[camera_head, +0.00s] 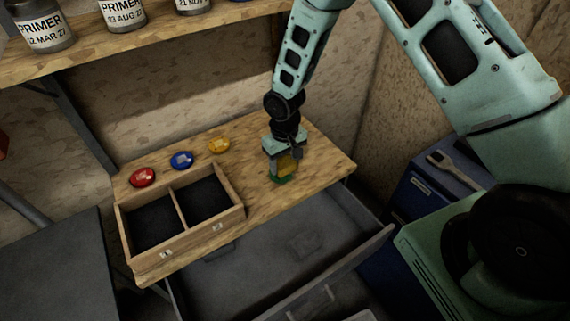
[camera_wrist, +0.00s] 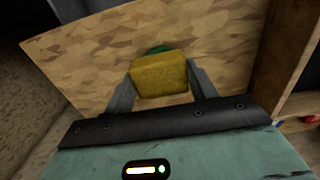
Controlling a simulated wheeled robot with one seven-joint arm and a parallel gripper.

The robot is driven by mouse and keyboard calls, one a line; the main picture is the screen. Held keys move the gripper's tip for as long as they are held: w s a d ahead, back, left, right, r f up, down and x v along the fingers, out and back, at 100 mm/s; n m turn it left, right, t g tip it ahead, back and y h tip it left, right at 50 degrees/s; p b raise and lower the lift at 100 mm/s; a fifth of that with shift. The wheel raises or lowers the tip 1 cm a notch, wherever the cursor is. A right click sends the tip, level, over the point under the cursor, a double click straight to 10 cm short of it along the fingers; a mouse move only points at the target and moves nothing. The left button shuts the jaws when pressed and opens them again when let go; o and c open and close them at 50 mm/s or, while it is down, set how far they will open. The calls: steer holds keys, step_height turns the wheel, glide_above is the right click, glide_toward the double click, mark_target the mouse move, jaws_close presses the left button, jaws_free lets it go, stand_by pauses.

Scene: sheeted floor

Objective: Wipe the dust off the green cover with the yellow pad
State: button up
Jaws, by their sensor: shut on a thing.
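My gripper (camera_head: 284,165) is shut on the yellow pad (camera_head: 287,164), at the right part of the wooden bench top. In the wrist view the pad (camera_wrist: 159,75) is a block between the two fingers. The green cover (camera_head: 281,179) lies on the bench right below the pad and is mostly hidden by it. Only a green edge (camera_wrist: 158,49) of the cover shows past the pad in the wrist view. I cannot tell whether the pad touches the cover, and no dust can be made out.
A wooden two-compartment box (camera_head: 180,204) stands on the bench at left. Behind it lie red (camera_head: 142,177), blue (camera_head: 181,160) and yellow (camera_head: 219,145) round pieces. An open grey drawer (camera_head: 280,260) juts out below the bench. A shelf (camera_head: 150,38) with primer cans hangs above. Bare bench surrounds the cover.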

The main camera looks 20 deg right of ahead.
mark_target(285, 162)
steer(key=shift+r+p, duration=1.45)
steer(key=shift+r, duration=1.1)
